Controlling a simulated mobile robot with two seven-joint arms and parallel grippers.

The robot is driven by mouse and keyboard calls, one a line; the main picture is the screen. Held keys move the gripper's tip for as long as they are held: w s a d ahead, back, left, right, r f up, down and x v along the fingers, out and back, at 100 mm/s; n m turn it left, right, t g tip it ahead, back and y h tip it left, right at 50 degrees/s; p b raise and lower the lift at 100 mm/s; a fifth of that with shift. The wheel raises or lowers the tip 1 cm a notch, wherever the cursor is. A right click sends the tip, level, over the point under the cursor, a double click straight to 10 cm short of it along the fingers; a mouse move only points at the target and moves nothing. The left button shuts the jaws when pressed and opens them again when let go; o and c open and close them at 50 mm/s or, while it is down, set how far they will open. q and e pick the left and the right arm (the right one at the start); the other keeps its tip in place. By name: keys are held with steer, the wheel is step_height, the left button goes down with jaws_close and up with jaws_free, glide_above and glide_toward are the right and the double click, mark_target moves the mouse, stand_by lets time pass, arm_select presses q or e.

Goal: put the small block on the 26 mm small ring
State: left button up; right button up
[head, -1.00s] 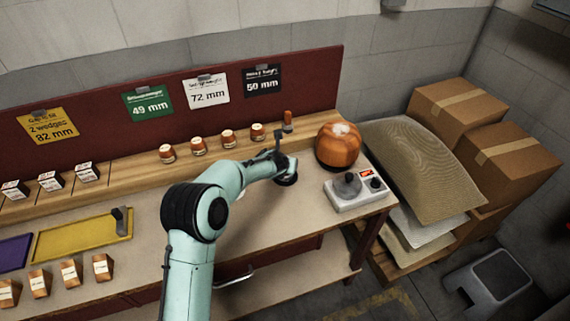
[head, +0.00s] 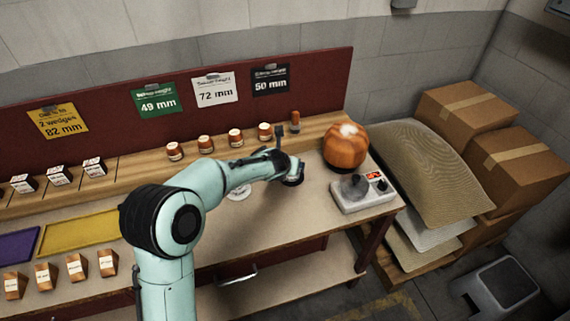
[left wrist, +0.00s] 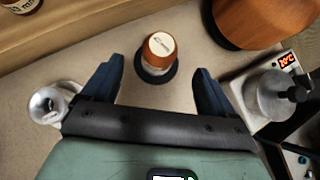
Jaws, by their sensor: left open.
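A small wooden block (left wrist: 160,47) with a white label on top stands on a flat black round base (left wrist: 157,72) in the left wrist view. I cannot read the ring's size there. My left gripper (left wrist: 158,66) is open, with one blue finger on each side of the block and visible gaps between. In the head view my left gripper (head: 288,166) is over the bench near a dark round base (head: 293,181); the block is mostly hidden there. My right gripper is not in view.
A large rounded wooden form (head: 345,146) and a grey device with a red display (head: 362,194) stand to the right. A metal piece (left wrist: 48,103) is left of my fingers. Several labelled round blocks (head: 205,144) line the back ledge.

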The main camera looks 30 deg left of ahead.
arm_select(q)
steer(key=v, duration=0.3)
steer(key=shift+s+r, duration=0.2)
stand_by(0.3)
